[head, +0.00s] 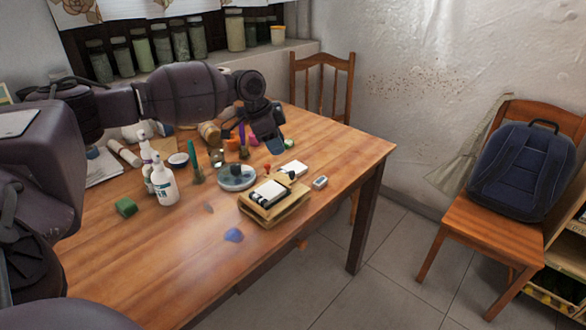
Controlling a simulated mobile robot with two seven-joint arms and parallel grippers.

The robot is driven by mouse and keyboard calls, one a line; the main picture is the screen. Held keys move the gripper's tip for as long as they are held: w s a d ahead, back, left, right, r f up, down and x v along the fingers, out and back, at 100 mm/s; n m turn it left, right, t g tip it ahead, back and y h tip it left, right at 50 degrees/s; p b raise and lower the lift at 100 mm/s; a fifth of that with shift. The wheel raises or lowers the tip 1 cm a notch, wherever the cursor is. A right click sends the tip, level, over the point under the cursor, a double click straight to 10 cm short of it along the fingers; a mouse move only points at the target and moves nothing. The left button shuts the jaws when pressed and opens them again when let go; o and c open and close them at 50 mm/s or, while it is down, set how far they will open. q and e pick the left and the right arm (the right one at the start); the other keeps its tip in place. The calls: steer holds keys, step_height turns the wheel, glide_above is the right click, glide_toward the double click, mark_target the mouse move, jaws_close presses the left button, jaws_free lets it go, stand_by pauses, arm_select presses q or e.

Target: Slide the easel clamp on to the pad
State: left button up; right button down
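A small wooden easel-like stand (281,213) lies on the table near its right front edge. A white pad (268,195) with dark edges rests on top of it. A second small white block (294,168) sits just behind, with a red knob beside it. I cannot tell which of these small parts is the clamp. My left gripper (269,132) hangs above the back right of the table, apart from the stand and pad. It is seen from the side, and its fingertips are too dark and small to read. My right gripper is not in view.
The wooden table (150,265) is clear at its front left. A small grey item (320,182) sits right of the stand. A chair (322,65) stands behind.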

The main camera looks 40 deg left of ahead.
mark_target(291, 171)
arm_select(q)
steer(key=b+x, duration=0.1)
steer(key=x, duration=0.6)
steer(key=shift+f+b, duration=0.3)
steer(key=shift+x, duration=0.75)
jaws_close()
